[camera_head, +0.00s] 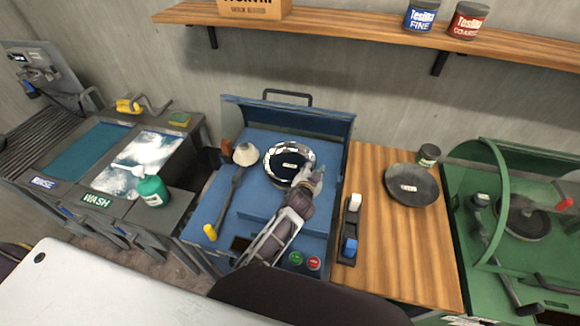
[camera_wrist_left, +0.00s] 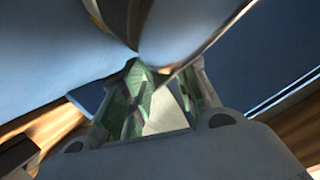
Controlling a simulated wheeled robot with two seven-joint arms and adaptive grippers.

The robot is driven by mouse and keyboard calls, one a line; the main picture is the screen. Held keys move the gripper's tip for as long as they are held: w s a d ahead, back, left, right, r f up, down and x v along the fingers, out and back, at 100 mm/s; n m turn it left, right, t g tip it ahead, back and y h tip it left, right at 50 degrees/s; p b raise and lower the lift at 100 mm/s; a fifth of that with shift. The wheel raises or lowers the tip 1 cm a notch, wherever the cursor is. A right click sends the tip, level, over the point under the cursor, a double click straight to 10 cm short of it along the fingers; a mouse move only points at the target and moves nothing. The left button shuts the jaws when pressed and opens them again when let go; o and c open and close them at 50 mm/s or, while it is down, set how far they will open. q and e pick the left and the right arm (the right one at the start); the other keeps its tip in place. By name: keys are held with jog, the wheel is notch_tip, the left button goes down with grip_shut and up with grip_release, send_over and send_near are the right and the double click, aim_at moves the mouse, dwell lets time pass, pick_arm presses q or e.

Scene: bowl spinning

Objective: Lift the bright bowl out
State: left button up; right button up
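The bright bowl (camera_head: 290,148) is a shiny ring-like shape with mirrored patches around a dark middle. It sits in the blue machine (camera_head: 262,203), towards its back. My left gripper (camera_head: 309,178) is at the bowl's near right rim, with its arm reaching in over the machine's front. In the left wrist view, its two green-padded fingers (camera_wrist_left: 166,88) are close to a large smooth, shiny surface that fills the top. I cannot tell whether the fingers are closed on the rim. My right gripper is not in view.
A dark bowl (camera_head: 411,185) lies on the wooden counter (camera_head: 380,240) to the right, by a dark tin (camera_head: 428,155). A white cone-shaped piece (camera_head: 246,154) and a yellow-ended lever (camera_head: 210,231) are left of the bowl. The blue raised lid (camera_head: 290,115) stands behind it.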

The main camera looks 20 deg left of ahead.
pick_arm(q)
grip_shut()
jog(key=shift+r, duration=0.1)
notch_tip(320, 180, up, 10)
dwell(1.0)
dwell(0.3)
